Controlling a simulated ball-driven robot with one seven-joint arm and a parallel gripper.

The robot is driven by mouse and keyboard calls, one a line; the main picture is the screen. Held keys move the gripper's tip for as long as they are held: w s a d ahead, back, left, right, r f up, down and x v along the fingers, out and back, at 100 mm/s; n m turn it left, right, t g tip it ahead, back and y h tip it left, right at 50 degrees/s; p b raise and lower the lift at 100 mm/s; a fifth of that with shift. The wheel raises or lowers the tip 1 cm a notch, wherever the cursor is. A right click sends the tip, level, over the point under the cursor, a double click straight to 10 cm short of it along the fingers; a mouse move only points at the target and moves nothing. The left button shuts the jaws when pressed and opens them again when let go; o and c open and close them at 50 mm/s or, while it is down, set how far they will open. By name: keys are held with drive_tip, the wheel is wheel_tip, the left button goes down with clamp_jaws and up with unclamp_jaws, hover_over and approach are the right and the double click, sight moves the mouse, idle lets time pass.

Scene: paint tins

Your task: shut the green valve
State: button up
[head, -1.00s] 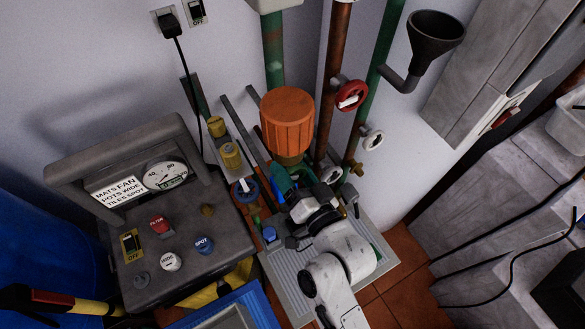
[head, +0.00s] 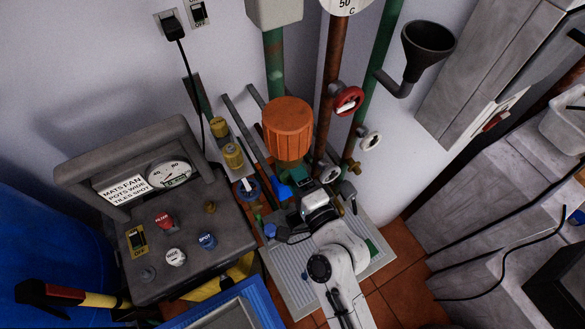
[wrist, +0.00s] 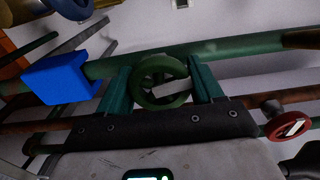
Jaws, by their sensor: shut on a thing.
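The green valve is a round green handwheel (wrist: 143,92) on a green pipe (wrist: 232,46), in the middle of the wrist view. A pale bar shows across its centre. My gripper (wrist: 161,80) has one green finger on each side of the wheel and is closed on its rim. In the head view my gripper (head: 302,182) is low at the pipes, below the orange cap. The green wheel itself is hidden there behind my wrist and gripper.
A blue block-like handle (wrist: 62,78) is close left of my gripper. A red handwheel (wrist: 286,130) is to the right. The control box (head: 185,265) is left.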

drive_tip(key=shift+m+p, duration=0.3)
drive_tip(key=shift+m, duration=0.8)
drive_tip(key=shift+f, duration=0.1)
drive_tip(key=o, duration=1)
drive_tip(key=shift+o, duration=0.2)
drive_tip(key=shift+s+d, duration=0.15)
drive_tip(key=shift+s, duration=0.15)
drive_tip(key=b+v, duration=0.4)
drive_tip(key=v, duration=0.6)
drive_tip(key=shift+d, duration=0.15)
